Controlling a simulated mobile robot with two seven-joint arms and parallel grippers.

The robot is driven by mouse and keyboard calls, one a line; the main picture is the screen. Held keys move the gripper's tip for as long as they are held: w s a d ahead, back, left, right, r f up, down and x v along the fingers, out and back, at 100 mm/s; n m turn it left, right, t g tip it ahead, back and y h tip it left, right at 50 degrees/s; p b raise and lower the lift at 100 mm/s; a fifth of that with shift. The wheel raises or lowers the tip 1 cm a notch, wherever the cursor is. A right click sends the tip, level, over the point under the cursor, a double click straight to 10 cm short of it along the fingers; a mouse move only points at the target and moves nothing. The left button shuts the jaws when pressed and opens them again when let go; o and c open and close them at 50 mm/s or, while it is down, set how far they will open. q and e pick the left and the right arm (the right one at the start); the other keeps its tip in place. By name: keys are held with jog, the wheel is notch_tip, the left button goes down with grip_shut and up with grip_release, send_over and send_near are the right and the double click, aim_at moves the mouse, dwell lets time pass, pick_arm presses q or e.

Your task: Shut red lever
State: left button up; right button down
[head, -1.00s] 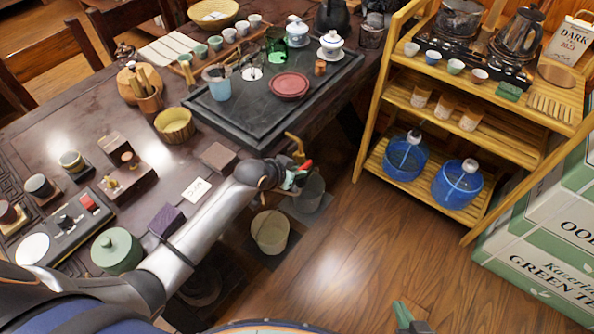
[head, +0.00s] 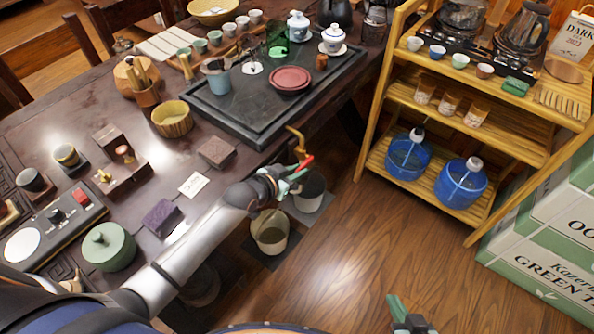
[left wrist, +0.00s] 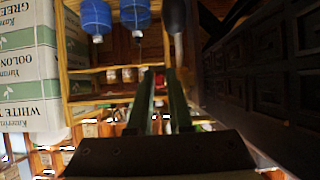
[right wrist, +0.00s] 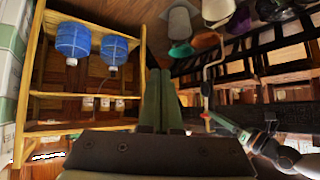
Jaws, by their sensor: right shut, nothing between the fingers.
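The red lever (head: 303,165) sits on a brass tap (head: 296,139) at the table's front edge in the head view. It points to the right, away from the table. My left gripper (head: 292,176) is close beside the lever, on its near side; I cannot tell whether they touch. In the left wrist view its two fingers (left wrist: 160,100) are a little apart, with a small red patch (left wrist: 159,79) showing beyond the gap. My right gripper (head: 410,318) is far from the tap, low in the head view. Its fingers (right wrist: 161,100) are together and empty in the right wrist view.
Two buckets (head: 270,240) stand on the floor below the tap. A black tea tray (head: 240,118) with cups lies on the table (head: 75,125). A wooden shelf (head: 455,118) with blue water bottles stands to the right, beside green-and-white boxes (head: 545,250). The floor between is clear.

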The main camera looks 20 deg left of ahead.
pick_arm(q)
jog(key=o, duration=0.4)
jog(key=shift+c, duration=0.2)
pick_arm(e)
jog(key=shift+s+d+f, duration=0.15)
jog(key=shift+s+f, duration=0.05)
pick_arm(q)
jog(key=shift+s, duration=0.1)
jog(key=p+v, duration=0.2)
jog(key=v, duration=1)
jog(key=shift+s+p, duration=0.2)
jog(key=shift+p, duration=0.2)
pick_arm(e)
jog(key=shift+s+d+r+h, duration=0.3)
jog(key=shift+s+d+r, duration=0.05)
jog(key=shift+d+r, duration=0.4)
pick_arm(q)
jog(key=shift+r, duration=0.1)
pick_arm(e)
jog(key=shift+r, duration=0.1)
